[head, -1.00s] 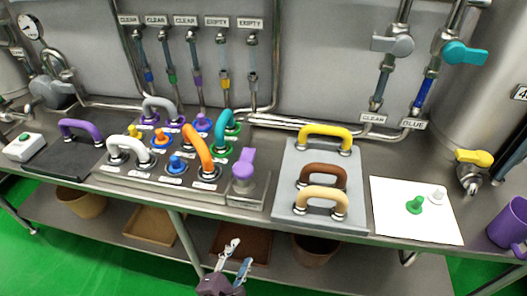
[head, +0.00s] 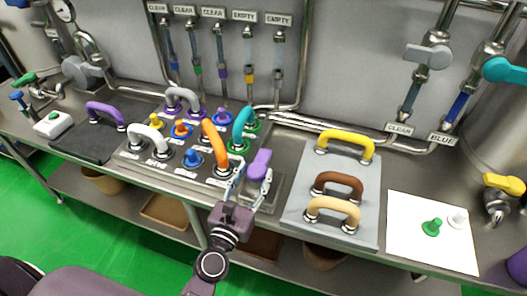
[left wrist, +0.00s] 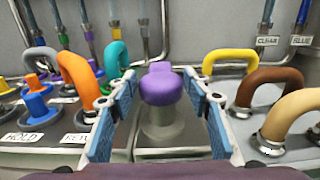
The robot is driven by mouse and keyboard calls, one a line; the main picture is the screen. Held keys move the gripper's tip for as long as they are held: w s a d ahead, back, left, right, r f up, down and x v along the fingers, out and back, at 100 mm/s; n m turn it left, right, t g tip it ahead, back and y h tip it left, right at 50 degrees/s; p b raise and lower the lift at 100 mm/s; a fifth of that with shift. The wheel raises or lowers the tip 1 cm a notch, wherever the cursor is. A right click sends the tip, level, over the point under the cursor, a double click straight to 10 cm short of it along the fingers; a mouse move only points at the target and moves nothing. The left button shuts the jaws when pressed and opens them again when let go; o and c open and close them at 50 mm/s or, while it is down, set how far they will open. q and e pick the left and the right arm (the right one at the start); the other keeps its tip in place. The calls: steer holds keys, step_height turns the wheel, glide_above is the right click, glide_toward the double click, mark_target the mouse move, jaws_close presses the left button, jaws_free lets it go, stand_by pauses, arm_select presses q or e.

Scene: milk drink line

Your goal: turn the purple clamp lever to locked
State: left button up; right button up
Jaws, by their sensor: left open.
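The purple clamp lever (head: 260,164) stands on a grey metal base at the right end of the panel of coloured handles. In the left wrist view the lever (left wrist: 161,86) is centred between the fingers, its rounded end toward the camera. My left gripper (head: 252,185) is open, with its fingertips close in front of and around the lever. In the left wrist view the two blue-padded fingers (left wrist: 160,105) spread on either side of it, with gaps visible. I cannot tell how far the fingertips reach past the lever. My right gripper is not in view.
An orange handle (head: 214,146) and a teal handle (head: 243,125) stand just left of the lever. A grey board (head: 292,213) with yellow, brown and tan handles lies to the right. A white sheet (head: 405,240) with green and white pegs lies further right. Pipes run behind.

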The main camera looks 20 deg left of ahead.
mark_target(264, 155)
arm_select(q)
steer(key=w, duration=0.3)
steer(key=shift+w+d+p, duration=0.1)
steer(key=shift+w+p, duration=0.25)
steer(key=shift+w, duration=0.05)
steer(key=w, duration=0.3)
steer(key=shift+p, duration=0.3)
steer(key=shift+w, duration=0.3)
steer(key=shift+w+f, duration=0.15)
steer(key=shift+w, duration=0.15)
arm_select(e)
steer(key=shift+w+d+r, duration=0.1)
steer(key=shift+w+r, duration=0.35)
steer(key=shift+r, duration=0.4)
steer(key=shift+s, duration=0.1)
arm_select(q)
steer(key=shift+s, duration=0.1)
steer(key=shift+c, duration=1.9)
jaws_close()
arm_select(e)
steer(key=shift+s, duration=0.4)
